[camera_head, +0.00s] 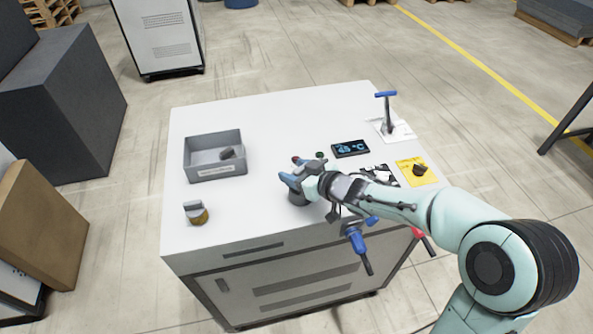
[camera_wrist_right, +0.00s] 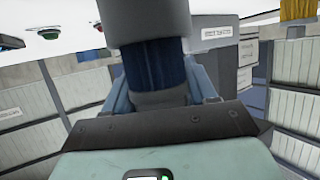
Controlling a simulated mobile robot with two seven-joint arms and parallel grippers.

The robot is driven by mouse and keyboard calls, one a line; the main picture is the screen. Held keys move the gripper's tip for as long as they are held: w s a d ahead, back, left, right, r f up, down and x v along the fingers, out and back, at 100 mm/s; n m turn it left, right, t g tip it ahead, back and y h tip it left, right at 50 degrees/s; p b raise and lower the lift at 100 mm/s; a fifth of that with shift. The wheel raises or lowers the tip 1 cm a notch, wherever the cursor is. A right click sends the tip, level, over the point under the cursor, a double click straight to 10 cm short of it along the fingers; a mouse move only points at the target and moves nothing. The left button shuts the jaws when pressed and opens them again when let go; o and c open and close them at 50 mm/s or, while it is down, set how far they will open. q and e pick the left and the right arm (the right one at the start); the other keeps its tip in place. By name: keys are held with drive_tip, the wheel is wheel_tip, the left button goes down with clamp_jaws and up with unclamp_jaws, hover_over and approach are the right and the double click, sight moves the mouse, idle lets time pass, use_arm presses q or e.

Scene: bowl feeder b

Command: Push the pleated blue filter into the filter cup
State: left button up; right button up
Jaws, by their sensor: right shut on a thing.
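The pleated blue filter (camera_wrist_right: 157,68) shows in the right wrist view as a dark blue ribbed band with a grey end piece (camera_wrist_right: 162,98). My right gripper (camera_wrist_right: 160,92) is shut on that end piece, one blue finger on each side. The grey filter cup (camera_wrist_right: 145,20) is at the top of this view, whose picture looks upside down. The blue band meets the cup's rim; how deep it sits inside is hidden. In the head view the cup (camera_head: 297,198) stands near the table's front, under my right gripper (camera_head: 291,180), which hides the filter. My left gripper is not in view.
On the white table (camera_head: 270,120) are a grey bin (camera_head: 215,173) holding a dark part, a grey-and-yellow part (camera_head: 196,212), a display (camera_head: 350,149), a blue-handled lever (camera_head: 387,110) and a yellow card (camera_head: 417,171). Small buttons (camera_head: 320,155) stand behind the cup.

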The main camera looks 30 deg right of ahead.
drive_tip(key=shift+f, duration=1.1)
idle(3.1)
